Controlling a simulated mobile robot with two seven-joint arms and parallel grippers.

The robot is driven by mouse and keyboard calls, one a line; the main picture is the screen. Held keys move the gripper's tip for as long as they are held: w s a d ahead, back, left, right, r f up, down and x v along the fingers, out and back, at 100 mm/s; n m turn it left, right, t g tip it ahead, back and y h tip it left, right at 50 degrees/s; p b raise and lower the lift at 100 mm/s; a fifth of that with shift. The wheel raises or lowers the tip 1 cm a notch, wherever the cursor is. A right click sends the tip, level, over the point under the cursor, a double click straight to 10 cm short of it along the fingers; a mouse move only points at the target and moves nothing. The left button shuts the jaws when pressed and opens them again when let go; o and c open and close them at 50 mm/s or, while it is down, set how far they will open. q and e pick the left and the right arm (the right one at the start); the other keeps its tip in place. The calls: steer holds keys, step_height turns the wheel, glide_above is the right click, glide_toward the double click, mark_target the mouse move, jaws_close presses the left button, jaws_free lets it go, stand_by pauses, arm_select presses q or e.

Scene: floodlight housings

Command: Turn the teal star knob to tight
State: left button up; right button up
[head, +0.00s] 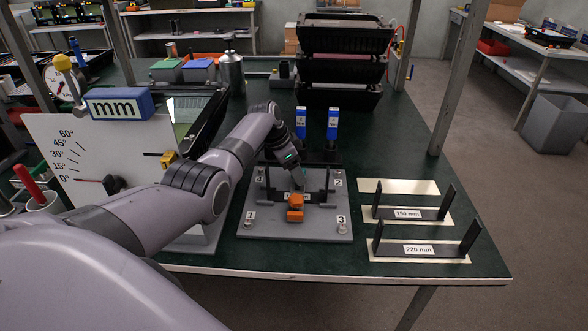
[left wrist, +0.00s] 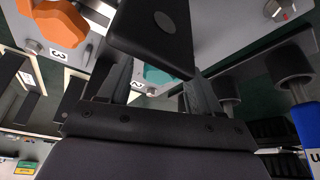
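The teal star knob (left wrist: 158,76) shows in the left wrist view, partly covered by a dark flat piece (left wrist: 155,30) with a grey disc. My left gripper (left wrist: 160,88) has its fingers apart, one on each side of the knob; I see no clear contact. In the head view, my left gripper (head: 297,180) is low over the grey plate (head: 270,222), behind the orange knob (head: 295,207). The teal knob cannot be made out there. The orange knob also shows in the left wrist view (left wrist: 60,24). My right gripper is not in view.
Black brackets marked 190 mm (head: 408,213) and 220 mm (head: 418,250) stand right of the plate. Two blue-labelled items (head: 332,125) stand behind it. Stacked black trays (head: 343,60) are at the back. An angle board (head: 110,165) is at left.

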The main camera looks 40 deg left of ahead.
arm_select(q)
steer(key=shift+s+a+r, duration=0.1)
steer(key=shift+s+r, duration=0.05)
steer(key=shift+r, duration=0.3)
steer(key=p+v, duration=0.1)
steer(key=v, duration=0.5)
steer(key=shift+p, duration=0.35)
steer(key=shift+s, duration=0.15)
